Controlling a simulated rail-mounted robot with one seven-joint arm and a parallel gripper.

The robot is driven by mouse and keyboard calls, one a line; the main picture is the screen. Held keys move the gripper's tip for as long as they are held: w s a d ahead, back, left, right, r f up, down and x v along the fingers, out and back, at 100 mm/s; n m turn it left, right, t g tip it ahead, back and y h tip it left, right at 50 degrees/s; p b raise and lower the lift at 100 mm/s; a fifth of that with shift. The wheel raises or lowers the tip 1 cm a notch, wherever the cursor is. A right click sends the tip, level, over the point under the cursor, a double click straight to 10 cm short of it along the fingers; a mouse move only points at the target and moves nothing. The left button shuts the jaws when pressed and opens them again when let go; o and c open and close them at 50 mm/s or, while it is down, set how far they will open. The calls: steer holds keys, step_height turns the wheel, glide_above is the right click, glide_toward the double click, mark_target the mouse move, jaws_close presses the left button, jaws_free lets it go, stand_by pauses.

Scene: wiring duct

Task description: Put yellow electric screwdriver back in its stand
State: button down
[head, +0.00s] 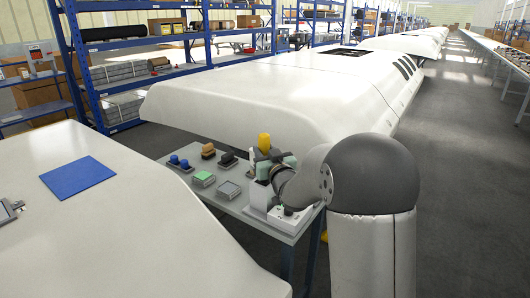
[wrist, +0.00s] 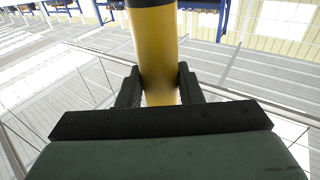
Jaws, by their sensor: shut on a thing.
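The yellow electric screwdriver (wrist: 155,50) is a yellow cylinder with a dark band at the top edge of the wrist view. My gripper (wrist: 160,88) is shut on it, one black finger on each side. In the head view the yellow top of the screwdriver (head: 264,142) rises above my gripper (head: 264,157), over the right end of the small table. A white block (head: 259,196), probably the stand, is just below my gripper and partly hidden by my arm. The screwdriver's lower end is hidden, so I cannot tell whether it touches the stand.
The small grey table (head: 232,207) also holds blue knobs (head: 178,162), brown and black parts (head: 208,151), a green-topped block (head: 203,178) and a grey block (head: 229,190). A large white panel (head: 270,95) lies behind, and another with a blue sheet (head: 78,177) is at left.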

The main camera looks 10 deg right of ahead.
steer(key=shift+f+b, duration=2.05)
steer(key=shift+f, duration=0.05)
steer(key=c, duration=0.9)
jaws_free()
steer(key=s+d, duration=0.1)
steer(key=s, duration=0.4)
steer(key=s+d+f+b, duration=0.1)
steer(key=s, duration=1.1)
steer(key=shift+d+f, duration=0.25)
steer(key=shift+d, duration=0.15)
